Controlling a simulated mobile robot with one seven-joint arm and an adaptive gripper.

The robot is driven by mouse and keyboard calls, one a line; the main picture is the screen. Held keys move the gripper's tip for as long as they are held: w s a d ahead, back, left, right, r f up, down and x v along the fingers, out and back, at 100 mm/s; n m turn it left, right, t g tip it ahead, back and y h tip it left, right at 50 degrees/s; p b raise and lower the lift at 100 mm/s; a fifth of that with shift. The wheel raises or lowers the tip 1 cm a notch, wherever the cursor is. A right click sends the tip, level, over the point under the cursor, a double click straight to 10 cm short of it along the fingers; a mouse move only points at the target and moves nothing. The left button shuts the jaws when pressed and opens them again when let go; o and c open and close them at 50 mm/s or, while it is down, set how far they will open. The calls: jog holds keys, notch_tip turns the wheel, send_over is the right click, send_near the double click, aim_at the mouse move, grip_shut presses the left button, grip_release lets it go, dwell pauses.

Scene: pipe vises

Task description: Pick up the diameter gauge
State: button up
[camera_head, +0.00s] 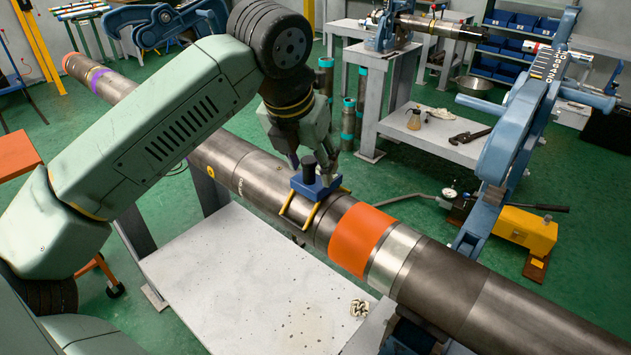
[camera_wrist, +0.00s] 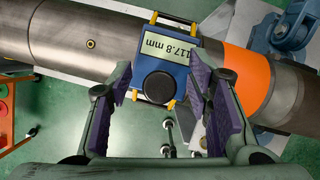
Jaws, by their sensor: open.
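The diameter gauge (camera_head: 316,184) is a blue block with a black round knob and yellow prongs. It sits on top of the long dark pipe (camera_head: 250,172), left of the orange band. My gripper (camera_wrist: 162,95) is open, with one purple-padded finger on each side of the knob end of the gauge. I cannot tell whether the pads touch it. In the head view my gripper (camera_head: 318,155) is right at the gauge, partly hidden by my arm.
The pipe carries an orange band (camera_head: 360,238) and runs over a pale table (camera_head: 240,285). A large blue vise (camera_head: 515,135) stands at the right, beside a yellow pump (camera_head: 527,230). A grey workbench (camera_head: 430,140) with tools stands behind. Green floor is open between.

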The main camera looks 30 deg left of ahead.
jog(key=shift+c, duration=0.5)
grip_shut()
dwell(0.4)
